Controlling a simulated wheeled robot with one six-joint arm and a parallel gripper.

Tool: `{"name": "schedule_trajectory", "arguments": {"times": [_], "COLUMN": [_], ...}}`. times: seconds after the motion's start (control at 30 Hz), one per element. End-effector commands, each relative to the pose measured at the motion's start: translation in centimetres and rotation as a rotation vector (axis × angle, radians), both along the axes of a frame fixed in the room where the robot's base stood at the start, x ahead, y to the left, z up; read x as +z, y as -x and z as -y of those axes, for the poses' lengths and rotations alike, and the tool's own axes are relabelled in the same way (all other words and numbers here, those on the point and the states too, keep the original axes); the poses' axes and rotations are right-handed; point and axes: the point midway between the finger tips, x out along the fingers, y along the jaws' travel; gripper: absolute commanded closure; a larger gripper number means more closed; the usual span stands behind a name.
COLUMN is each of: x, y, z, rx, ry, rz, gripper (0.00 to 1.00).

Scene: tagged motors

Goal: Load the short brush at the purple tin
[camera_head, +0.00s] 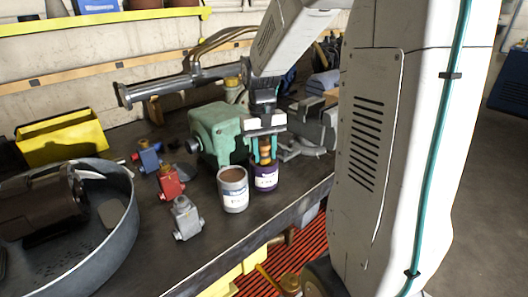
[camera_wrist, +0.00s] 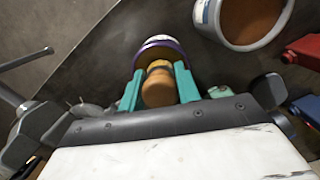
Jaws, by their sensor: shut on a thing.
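The purple tin (camera_head: 266,182) stands on the dark bench near its front edge, with a white label on its side. In the wrist view its purple rim (camera_wrist: 146,48) shows past the fingers. My gripper (camera_head: 267,147) points down over this tin, its teal fingers shut on the short brush (camera_head: 265,153). The brush has a rounded orange-brown handle, which also shows between the fingers in the wrist view (camera_wrist: 158,88). The brush is upright with its lower end at the tin's mouth. Its bristles are hidden, so I cannot tell how deep they reach.
A grey-white tin (camera_head: 233,195) with brown contents stands close left of the purple tin. Small blue (camera_head: 149,158), red (camera_head: 171,184) and grey (camera_head: 186,220) motors stand further left, beside a big round tray (camera_head: 118,235). A green machine (camera_head: 215,130) stands behind.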

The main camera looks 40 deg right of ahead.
Motion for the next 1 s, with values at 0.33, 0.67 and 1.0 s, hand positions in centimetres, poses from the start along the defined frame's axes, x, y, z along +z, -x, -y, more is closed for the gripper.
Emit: {"name": "schedule_trajectory", "arguments": {"times": [0.33, 0.67, 1.0], "x": [3.0, 5.6, 6.6], "y": [-0.1, -0.1, -0.1], "z": [0.0, 0.0, 0.0], "rx": [0.0, 0.0, 0.0], "ry": [0.002, 0.002, 0.001], "rz": [0.005, 0.005, 0.003], "gripper": [0.85, 0.85, 0.85]}}
